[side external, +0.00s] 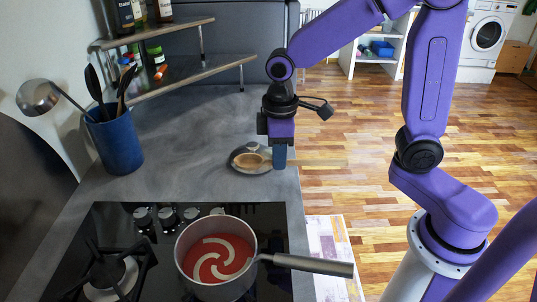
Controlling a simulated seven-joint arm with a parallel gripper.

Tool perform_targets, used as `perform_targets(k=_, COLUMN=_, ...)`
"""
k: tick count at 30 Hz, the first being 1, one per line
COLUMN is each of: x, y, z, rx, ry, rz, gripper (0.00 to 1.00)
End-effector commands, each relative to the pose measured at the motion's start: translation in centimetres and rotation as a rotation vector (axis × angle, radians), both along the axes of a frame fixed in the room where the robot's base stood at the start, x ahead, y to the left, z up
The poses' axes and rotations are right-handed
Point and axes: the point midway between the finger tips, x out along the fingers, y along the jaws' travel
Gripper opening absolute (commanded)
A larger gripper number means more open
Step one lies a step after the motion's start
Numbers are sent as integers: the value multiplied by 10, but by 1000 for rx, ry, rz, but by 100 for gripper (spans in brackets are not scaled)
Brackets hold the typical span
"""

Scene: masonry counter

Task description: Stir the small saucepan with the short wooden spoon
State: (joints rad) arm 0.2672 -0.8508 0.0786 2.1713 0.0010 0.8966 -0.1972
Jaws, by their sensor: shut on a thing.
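The short wooden spoon (249,160) lies level, with its bowl over a small dark grey dish (236,168) at the counter's right edge. I cannot tell whether the bowl touches the dish. My gripper (280,163) points down and is shut on the spoon's handle, which extends right past the counter edge. The fingers hide part of the handle. The small saucepan (181,262) stands on the black hob at the front. It holds red contents with a pale swirl, and its grey handle points right.
A blue crock (117,145) with dark utensils and a ladle (39,97) stands at the left. Shelves (185,75) with bottles and jars are at the back left. An empty burner (112,275) is left of the saucepan. The grey counter (188,165) is clear mid-left.

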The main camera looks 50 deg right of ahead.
Motion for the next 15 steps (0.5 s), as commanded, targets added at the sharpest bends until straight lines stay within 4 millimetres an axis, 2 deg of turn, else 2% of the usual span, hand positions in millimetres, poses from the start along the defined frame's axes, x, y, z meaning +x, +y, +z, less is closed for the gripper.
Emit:
perform_targets(k=5, x=-7, y=16, z=4, rx=-36, ry=59, rz=-90, gripper=0)
perform_targets(k=11, x=-21, y=62, z=16, rx=-125, ry=272, rz=-343, gripper=0)
perform_targets(k=15, x=-34, y=99, z=32, rx=-172, ry=481, rz=-515, gripper=0)
